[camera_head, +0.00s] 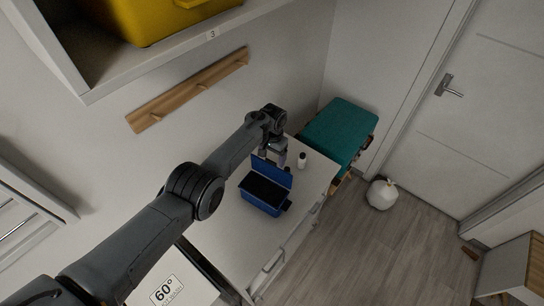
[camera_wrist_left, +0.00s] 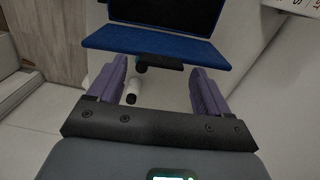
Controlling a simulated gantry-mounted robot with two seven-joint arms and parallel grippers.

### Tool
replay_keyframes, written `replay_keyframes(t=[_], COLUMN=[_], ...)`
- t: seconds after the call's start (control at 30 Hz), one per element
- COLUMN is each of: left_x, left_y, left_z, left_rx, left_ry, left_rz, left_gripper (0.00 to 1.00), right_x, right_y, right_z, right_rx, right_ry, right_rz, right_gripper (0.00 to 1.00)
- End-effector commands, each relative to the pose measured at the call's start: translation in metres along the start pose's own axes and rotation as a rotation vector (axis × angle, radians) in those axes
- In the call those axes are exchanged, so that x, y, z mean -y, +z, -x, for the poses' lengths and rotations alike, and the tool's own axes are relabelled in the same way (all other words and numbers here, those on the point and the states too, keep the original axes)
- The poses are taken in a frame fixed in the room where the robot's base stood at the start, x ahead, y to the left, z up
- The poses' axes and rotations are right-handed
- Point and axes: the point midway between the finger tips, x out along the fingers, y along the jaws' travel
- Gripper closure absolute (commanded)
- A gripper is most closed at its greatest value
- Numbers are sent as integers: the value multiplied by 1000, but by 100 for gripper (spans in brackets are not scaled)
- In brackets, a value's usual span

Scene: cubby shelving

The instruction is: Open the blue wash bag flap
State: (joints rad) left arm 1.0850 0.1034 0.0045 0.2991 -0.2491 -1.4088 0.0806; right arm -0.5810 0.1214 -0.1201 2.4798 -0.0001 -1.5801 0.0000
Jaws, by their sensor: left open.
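The blue wash bag (camera_head: 262,207) stands on the white cabinet top in the head view. Its blue flap (camera_head: 270,171) is raised at the back, and the dark inside shows. In the left wrist view the flap (camera_wrist_left: 150,42) spans the space ahead of the fingers, with the dark inside of the bag (camera_wrist_left: 165,14) beyond it. My left gripper (camera_head: 277,156) is just behind the flap's upper edge. In the wrist view the left gripper (camera_wrist_left: 160,72) has its fingers spread with nothing held between them. Whether a finger touches the flap cannot be told. My right gripper is not in view.
A small white bottle with a dark cap (camera_head: 302,160) stands right of the gripper on the cabinet top (camera_head: 230,238). A teal padded stool (camera_head: 341,131) stands beyond the cabinet. A wooden peg rail (camera_head: 190,91) and a shelf with a yellow bin (camera_head: 165,18) are above.

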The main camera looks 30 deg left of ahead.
Motion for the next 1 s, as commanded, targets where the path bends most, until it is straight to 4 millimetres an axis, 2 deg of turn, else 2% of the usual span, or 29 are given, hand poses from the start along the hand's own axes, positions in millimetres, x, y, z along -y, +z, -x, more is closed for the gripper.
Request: replay_keyframes(t=[0.3,0.5,0.7,1.0], left_x=[1,1,1,1], left_y=[-1,0,0,0], left_z=[52,80,98,103], left_rx=[-4,-2,-1,0], left_ry=[0,0,0,0], left_rz=[2,3,2,2], left_gripper=[21,21,21,21], right_x=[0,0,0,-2], right_y=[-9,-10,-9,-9], right_z=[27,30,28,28], right_rx=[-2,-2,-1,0], right_ry=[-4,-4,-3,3], right_rz=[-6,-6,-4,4], right_gripper=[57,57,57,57])
